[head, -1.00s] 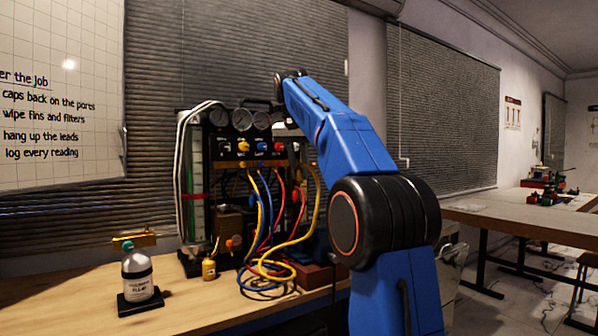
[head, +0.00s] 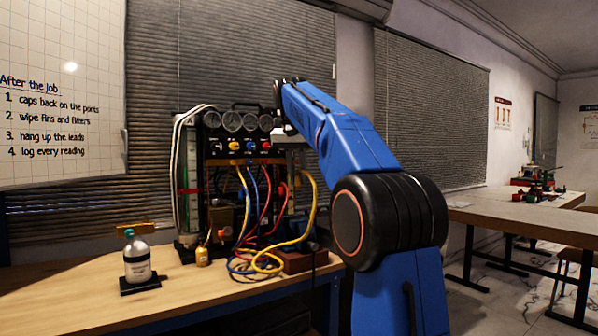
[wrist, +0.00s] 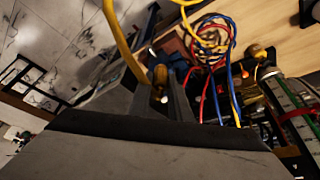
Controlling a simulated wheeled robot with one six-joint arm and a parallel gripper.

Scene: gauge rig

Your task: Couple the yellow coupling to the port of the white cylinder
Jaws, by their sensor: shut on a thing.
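The white cylinder (head: 138,265) stands upright at the left of the bench on a black base, with a green top and a dark band. I cannot make out its port. In the wrist view, my gripper (wrist: 161,92) is shut on the yellow coupling (wrist: 159,76) at the end of the yellow hose (wrist: 121,42). In the head view the yellow hose (head: 314,198) loops up from the bench towards my gripper, whose fingers and the coupling are not clear there. My gripper is at the right of the gauge rig, well apart from the cylinder.
The gauge rig (head: 236,150) stands mid-bench with blue, red and yellow hoses in front. A brown block (head: 305,262) lies right of the hoses. The bench front (head: 190,295) is clear.

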